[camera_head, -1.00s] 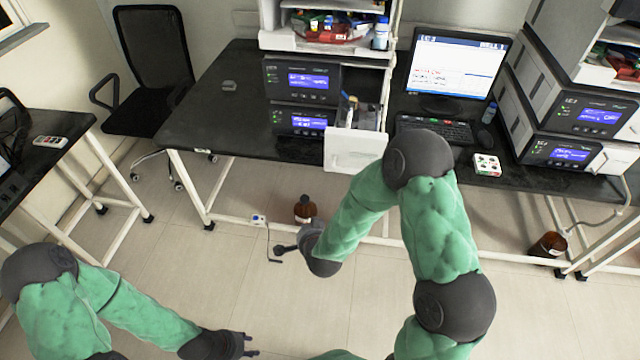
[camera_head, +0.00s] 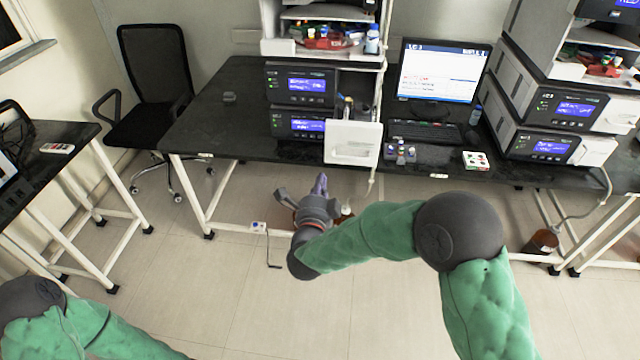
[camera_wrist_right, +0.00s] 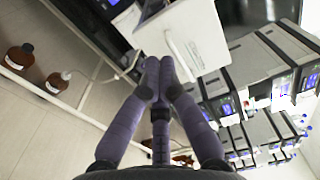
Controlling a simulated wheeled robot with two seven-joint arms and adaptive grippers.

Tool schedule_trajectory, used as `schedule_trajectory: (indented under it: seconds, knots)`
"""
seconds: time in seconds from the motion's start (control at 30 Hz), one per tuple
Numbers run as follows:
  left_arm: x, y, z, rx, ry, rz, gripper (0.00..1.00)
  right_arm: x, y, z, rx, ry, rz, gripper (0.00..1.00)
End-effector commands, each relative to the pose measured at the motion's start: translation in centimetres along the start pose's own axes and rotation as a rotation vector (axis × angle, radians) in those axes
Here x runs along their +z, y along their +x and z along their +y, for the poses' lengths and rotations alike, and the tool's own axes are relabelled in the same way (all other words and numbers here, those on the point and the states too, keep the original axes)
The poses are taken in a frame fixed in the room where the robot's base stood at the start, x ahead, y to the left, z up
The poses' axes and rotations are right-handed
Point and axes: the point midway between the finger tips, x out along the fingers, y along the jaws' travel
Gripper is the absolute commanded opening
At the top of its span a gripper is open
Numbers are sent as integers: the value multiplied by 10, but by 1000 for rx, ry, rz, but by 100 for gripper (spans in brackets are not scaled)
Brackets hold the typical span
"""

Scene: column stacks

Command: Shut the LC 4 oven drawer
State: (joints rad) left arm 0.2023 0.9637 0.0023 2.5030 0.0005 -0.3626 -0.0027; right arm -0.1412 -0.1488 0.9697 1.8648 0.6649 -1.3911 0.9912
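The open drawer shows as a white front panel (camera_head: 352,143) standing out at the right side of the left instrument stack (camera_head: 300,100). Small items show just behind its top edge. I cannot read a label naming this stack. The same white drawer fills the upper middle of the right wrist view (camera_wrist_right: 190,38). My right gripper (camera_head: 303,192) is below and left of the panel, in front of the bench. In the right wrist view its purple fingers (camera_wrist_right: 158,66) are together with nothing between them, pointing toward the drawer; contact cannot be told. My left gripper is out of view.
A monitor (camera_head: 440,70), keyboard (camera_head: 425,131) and small vials (camera_head: 400,152) are on the black bench (camera_head: 215,125) right of the drawer. Another instrument stack (camera_head: 550,110) stands far right. A brown bottle (camera_head: 541,243) stands on the floor. Floor in front is open.

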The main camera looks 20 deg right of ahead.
Motion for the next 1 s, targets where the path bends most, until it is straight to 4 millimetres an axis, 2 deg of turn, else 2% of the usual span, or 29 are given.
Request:
schedule_trajectory:
  seconds: [0.3,0.5,0.7,1.0]
  knots:
    - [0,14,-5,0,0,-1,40,0,61,3,0,-1,2,0]
    - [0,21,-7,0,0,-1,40,0,92,2,0,-1,0,0]
    - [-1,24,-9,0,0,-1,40,0,109,1,1,-1,-2,0]
    - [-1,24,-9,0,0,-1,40,0,112,0,1,-2,-2,0]
